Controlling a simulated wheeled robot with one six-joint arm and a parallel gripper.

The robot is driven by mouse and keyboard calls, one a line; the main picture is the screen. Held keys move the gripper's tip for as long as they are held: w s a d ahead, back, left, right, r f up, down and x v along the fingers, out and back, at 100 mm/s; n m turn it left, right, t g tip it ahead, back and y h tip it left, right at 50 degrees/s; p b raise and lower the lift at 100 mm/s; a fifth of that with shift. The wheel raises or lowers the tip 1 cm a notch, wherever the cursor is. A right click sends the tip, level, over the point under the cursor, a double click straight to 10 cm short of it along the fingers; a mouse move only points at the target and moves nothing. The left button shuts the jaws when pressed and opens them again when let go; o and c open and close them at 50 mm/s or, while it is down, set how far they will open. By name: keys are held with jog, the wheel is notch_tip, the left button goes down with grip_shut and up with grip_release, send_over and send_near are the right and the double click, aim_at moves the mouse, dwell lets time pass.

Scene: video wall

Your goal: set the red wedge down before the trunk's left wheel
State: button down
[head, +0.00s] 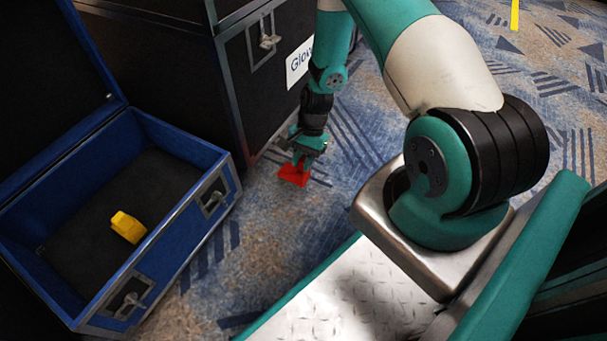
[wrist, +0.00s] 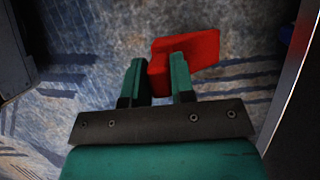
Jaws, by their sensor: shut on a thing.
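The red wedge (head: 293,174) is at my gripper's tips in the head view, low by the carpet in front of the black trunk (head: 262,95). My gripper (head: 303,160) points down and is shut on the wedge. In the wrist view the red wedge (wrist: 190,50) sits between the two green fingers of my gripper (wrist: 157,75) and sticks out to the right. I cannot tell whether the wedge touches the floor. The trunk's left wheel cannot be made out in the head view.
An open blue case (head: 185,215) stands at the left with a yellow block (head: 128,227) inside. Patterned carpet (head: 255,245) is clear between the case and my base. A white label (head: 299,63) is on the trunk's side.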

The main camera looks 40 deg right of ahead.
jog(key=shift+f+b, duration=1.2)
jog(key=shift+f, duration=0.85)
jog(key=shift+f, duration=0.2)
jog(key=c, duration=1)
grip_release()
jog(key=shift+o, duration=0.2)
jog(key=shift+r, duration=0.15)
jog(key=p+v, duration=0.8)
jog(key=v, duration=0.4)
